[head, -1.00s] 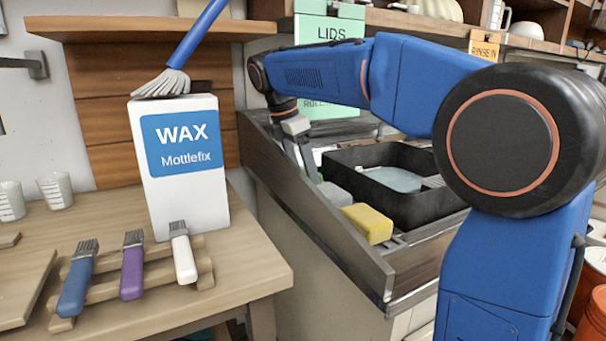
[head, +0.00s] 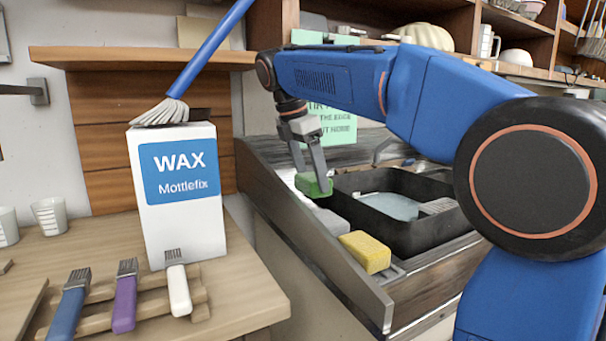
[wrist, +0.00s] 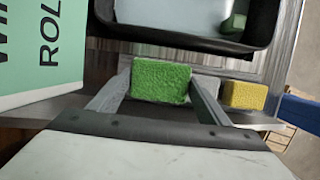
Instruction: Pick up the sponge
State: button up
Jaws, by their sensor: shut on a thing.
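A green sponge (head: 313,184) is held between the fingers of my gripper (head: 318,176), raised above the drawer-like tray (head: 330,265). In the wrist view the green sponge (wrist: 161,81) sits between the two fingertips of my gripper (wrist: 160,88), with a finger on each side. A yellow sponge (head: 364,252) lies in the tray's front part, and it also shows in the wrist view (wrist: 244,95).
A black basin (head: 437,232) with pale liquid stands right of the sponges. A white WAX box (head: 180,215) with a blue-handled brush on top stands on the left table, with several brushes on a wooden rack (head: 205,312). A green sign (head: 338,128) is behind my gripper.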

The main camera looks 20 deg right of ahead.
jog(key=s+d, duration=0.7)
jog(key=s, duration=0.4)
jog(key=s+d, duration=0.7)
jog(key=s, duration=0.5)
jog(key=s+d, duration=0.7)
jog(key=s, duration=0.5)
jog(key=shift+d, duration=0.25)
jog(key=shift+s, duration=0.15)
